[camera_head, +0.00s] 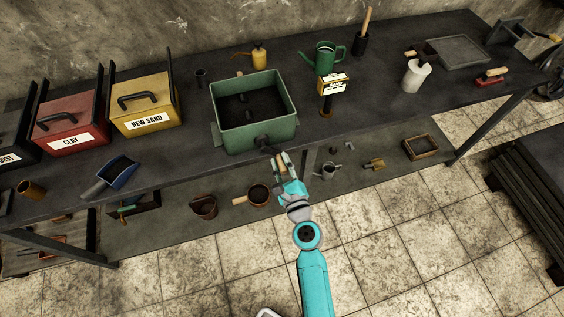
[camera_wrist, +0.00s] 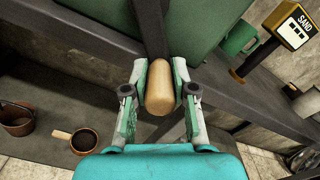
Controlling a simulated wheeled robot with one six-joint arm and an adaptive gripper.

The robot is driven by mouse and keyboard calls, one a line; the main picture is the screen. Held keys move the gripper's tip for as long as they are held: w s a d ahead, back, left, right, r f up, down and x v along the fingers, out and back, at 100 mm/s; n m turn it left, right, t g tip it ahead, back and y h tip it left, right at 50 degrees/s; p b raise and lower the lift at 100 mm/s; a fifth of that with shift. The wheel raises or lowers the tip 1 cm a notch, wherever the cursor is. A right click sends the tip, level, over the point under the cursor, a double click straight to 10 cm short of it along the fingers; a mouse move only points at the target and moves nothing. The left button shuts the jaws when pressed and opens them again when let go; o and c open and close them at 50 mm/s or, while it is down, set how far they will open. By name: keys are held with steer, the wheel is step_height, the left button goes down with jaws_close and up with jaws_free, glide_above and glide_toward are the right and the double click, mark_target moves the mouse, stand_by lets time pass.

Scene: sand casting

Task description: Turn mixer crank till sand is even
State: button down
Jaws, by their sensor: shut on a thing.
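The green mixer box (camera_head: 228,142) stands open-topped on the dark bench, with dark paddles on a shaft inside and dark material at the bottom. Its crank arm (camera_head: 266,145) comes out of the front wall at lower right. The crank's wooden handle (camera_wrist: 161,88) lies between my gripper's fingers in the wrist view. My gripper (camera_head: 283,163) is shut on the handle in front of the bench edge. In the wrist view the crank arm (camera_wrist: 150,28) runs up from the handle. I cannot tell how even the sand is.
A black and yellow SAND sign (camera_head: 333,84) stands right of the mixer, near a green watering can (camera_head: 323,57). The NEW SAND bin (camera_head: 144,106) and CLAY bin (camera_head: 69,119) stand to the left. A blue scoop (camera_head: 119,170) lies near the edge. A lower shelf (camera_head: 230,219) holds pots.

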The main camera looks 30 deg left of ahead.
steer(key=c, duration=0.9)
jaws_free()
steer(key=v, duration=1.2)
steer(key=s+d+f+n+t+h, duration=0.1)
steer(key=s+d+n+h, duration=0.35)
steer(key=d, duration=0.65)
steer(key=s+d+f+n+t+h, duration=0.15)
steer(key=s+d+n+h, duration=0.35)
steer(key=d, duration=0.6)
steer(key=s+d+r+n+h, duration=0.1)
steer(key=s+d+r+n, duration=0.2)
steer(key=s+r, duration=0.1)
steer(key=s+d+r+n+h, duration=0.2)
steer(key=s+d+r+n, duration=0.2)
steer(key=s, duration=0.2)
steer(key=s+d+r+n+h, duration=0.1)
steer(key=s+d+r+n, duration=0.2)
steer(key=s, duration=0.3)
steer(key=shift+s+d+r+t, duration=0.1)
steer(key=shift+d+r+t, duration=0.2)
steer(key=shift+r, duration=0.4)
